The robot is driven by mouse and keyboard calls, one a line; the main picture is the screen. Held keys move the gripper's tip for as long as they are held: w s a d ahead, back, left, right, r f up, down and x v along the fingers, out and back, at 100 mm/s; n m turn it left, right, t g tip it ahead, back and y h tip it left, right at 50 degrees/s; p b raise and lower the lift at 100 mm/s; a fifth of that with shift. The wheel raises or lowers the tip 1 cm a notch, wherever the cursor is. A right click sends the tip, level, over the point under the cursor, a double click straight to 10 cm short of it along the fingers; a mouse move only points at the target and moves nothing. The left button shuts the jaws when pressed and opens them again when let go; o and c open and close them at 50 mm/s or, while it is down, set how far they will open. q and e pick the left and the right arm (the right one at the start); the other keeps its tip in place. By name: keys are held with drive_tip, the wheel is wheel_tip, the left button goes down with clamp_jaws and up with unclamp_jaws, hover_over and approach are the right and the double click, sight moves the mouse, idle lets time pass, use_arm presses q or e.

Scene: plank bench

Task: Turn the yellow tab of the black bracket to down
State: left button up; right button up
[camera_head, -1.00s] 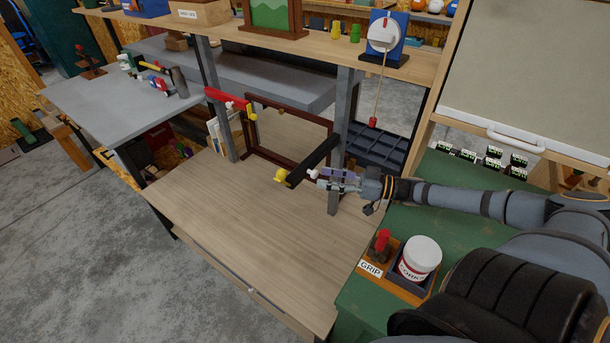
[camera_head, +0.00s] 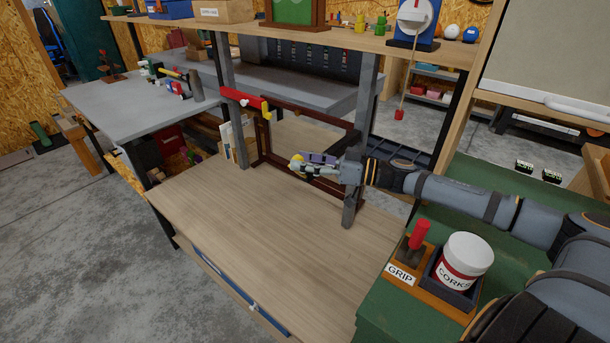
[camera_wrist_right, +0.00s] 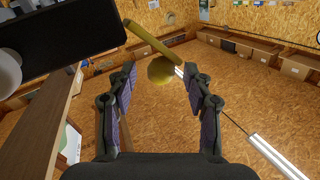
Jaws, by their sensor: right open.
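The black bracket (camera_wrist_right: 70,28) fills the upper left of the right wrist view, with a white round part at its side. Its yellow tab (camera_wrist_right: 148,38) is a bar slanting down to the right, with a yellow ball (camera_wrist_right: 161,70) beside its lower end. The ball appears between the fingertips of my right gripper (camera_wrist_right: 160,78), which is open; I cannot tell whether they touch it. My left gripper is not in view.
A red bracket (camera_head: 240,97) with a yellow end (camera_head: 266,109) is on the left post. A brown frame (camera_head: 262,140) stands behind. A cork jar (camera_head: 465,260) and red-handled tool (camera_head: 418,236) stand at right.

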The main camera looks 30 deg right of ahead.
drive_tip(key=shift+a+r, duration=0.1)
drive_tip(key=shift+a, duration=0.05)
clamp_jaws()
idle(0.4)
